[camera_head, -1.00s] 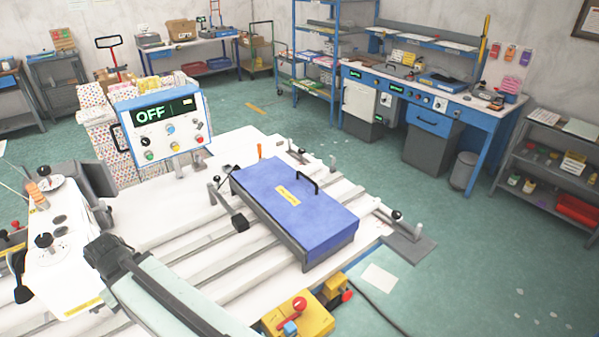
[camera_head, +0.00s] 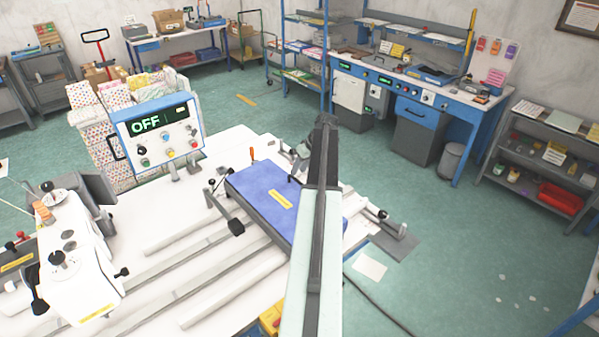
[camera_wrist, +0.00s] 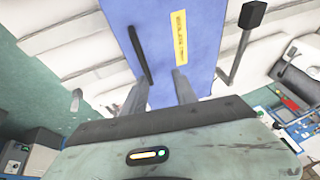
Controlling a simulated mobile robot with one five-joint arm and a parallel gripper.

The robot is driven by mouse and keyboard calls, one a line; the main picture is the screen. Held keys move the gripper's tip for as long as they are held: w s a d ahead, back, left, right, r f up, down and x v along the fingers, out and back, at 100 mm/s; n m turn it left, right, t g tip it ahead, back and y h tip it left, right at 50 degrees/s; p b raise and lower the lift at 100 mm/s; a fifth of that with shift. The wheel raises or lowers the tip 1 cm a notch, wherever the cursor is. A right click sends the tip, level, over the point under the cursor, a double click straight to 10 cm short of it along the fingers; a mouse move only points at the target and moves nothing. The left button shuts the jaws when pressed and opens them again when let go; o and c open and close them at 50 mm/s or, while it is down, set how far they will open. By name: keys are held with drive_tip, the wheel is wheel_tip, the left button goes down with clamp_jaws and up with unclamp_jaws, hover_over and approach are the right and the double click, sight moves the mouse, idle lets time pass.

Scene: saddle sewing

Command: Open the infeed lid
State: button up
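The infeed lid (camera_head: 262,193) is a blue panel with a yellow label, lying flat and closed on the white sewing machine bed. My arm crosses in front of its right part and hides some of it. In the wrist view the lid (camera_wrist: 198,50) fills the upper middle. Its black bar handle (camera_wrist: 138,55) stands at the left part of the lid, close to my left fingertip. My gripper (camera_wrist: 159,82) is open, its two grey fingers apart over the lid with nothing held between them. I cannot tell whether a finger touches the handle.
A control panel (camera_head: 157,128) reading OFF stands behind and left of the lid. A black-knobbed lever (camera_head: 228,212) is at the lid's left edge, and another knobbed lever (camera_head: 383,215) is at its right. Green floor lies to the right.

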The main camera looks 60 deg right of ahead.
drive_tip(key=f+b, duration=0.2)
drive_tip(key=d+f+b, duration=0.1)
drive_tip(key=f+b, duration=0.1)
drive_tip(key=b, duration=0.1)
drive_tip(key=w+d+f+b, duration=0.1)
drive_tip(key=f+b, duration=0.1)
drive_tip(key=f, duration=0.1)
drive_tip(key=shift+d, duration=0.15)
drive_tip(key=shift+w+r, duration=0.1)
drive_tip(key=shift+r, duration=0.1)
clamp_jaws()
idle(1.2)
